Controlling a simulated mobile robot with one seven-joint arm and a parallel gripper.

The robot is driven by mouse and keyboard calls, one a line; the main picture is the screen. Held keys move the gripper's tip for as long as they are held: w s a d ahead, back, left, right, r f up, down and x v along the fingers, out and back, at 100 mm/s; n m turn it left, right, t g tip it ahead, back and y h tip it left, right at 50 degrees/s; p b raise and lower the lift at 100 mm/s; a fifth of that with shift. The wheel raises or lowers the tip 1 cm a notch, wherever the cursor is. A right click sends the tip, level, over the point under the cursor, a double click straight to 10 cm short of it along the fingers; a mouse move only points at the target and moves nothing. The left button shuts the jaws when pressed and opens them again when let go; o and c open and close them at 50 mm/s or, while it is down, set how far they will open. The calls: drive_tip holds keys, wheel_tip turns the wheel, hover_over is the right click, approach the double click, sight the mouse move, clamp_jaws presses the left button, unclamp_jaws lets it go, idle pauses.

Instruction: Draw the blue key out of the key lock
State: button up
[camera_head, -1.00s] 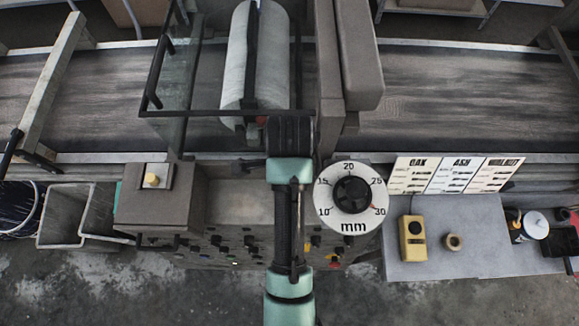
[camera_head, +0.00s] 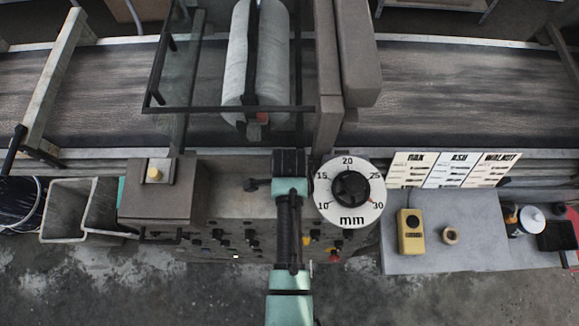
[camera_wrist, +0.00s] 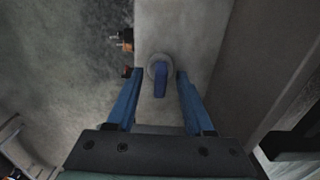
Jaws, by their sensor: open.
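The blue key (camera_wrist: 160,80) sits in the round grey key lock (camera_wrist: 156,61) on a pale panel in the wrist view. My gripper (camera_wrist: 160,72) is open, with one blue finger on each side of the key. Gaps show between the key and both fingers in this view; how deep the fingers reach along the key I cannot tell. In the head view my wrist hangs over the machine's front, left of the round mm dial (camera_head: 350,188), and hides the key and lock.
A grey box with a yellow button (camera_head: 154,174) stands left of my arm. A side table (camera_head: 440,250) at right holds a yellow device (camera_head: 410,231) and a tape roll (camera_head: 450,235). A guard frame and white roller (camera_head: 262,60) stand behind. In the wrist view a wall rises at right.

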clamp_jaws()
idle(1.9)
